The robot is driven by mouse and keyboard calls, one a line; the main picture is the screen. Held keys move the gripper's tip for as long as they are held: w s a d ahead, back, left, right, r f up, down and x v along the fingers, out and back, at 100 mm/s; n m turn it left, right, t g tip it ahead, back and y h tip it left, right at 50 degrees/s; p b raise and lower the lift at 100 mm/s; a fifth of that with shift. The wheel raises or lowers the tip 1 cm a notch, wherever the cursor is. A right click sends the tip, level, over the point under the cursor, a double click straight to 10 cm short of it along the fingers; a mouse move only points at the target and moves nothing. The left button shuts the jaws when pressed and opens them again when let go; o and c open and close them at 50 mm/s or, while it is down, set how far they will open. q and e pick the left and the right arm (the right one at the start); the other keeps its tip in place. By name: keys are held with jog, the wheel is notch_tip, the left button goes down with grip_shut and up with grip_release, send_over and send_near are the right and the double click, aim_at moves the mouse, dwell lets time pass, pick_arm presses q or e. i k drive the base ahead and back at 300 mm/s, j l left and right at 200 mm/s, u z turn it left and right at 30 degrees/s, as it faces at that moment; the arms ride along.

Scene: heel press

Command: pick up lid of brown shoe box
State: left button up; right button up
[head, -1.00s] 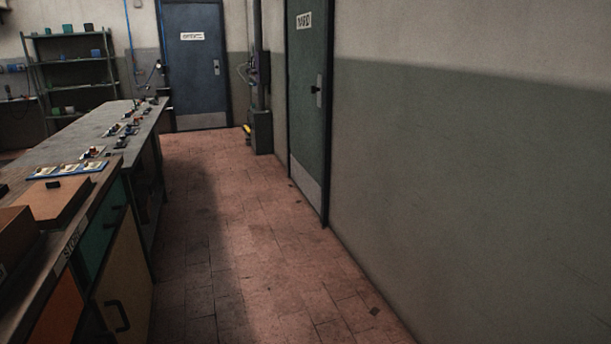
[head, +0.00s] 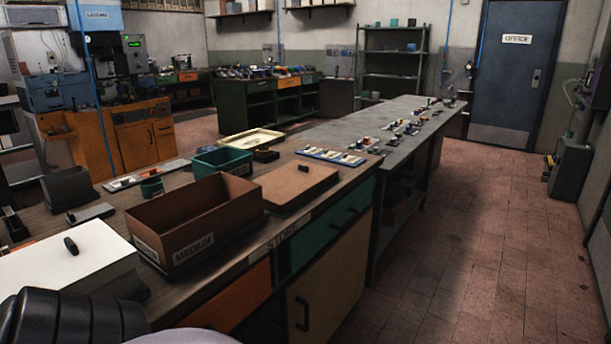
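The brown shoe box (head: 205,230), labelled MEDIUM, stands open on the workbench, its inside showing empty as far as I can see. A flat brown lid (head: 285,192) with a small dark knob (head: 303,168) lies on the bench just beyond and to the right of the box, off it. Neither of my grippers is in view; only a dark part of my own arm shows at the lower left.
A white lidded box (head: 75,262) with a dark knob stands at the near left. A teal bin (head: 222,161), a cream tray (head: 251,139) and a blue-edged rack (head: 330,155) sit behind. The workbench front has drawers and handles (head: 302,315). The floor to the right (head: 480,240) is clear.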

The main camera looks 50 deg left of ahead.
aim_at(284, 188)
jog(key=i+u, duration=0.2)
jog(key=i, duration=0.9)
jog(key=i+l+u, duration=0.2)
jog(key=i, duration=0.9)
jog(key=u, duration=2.5)
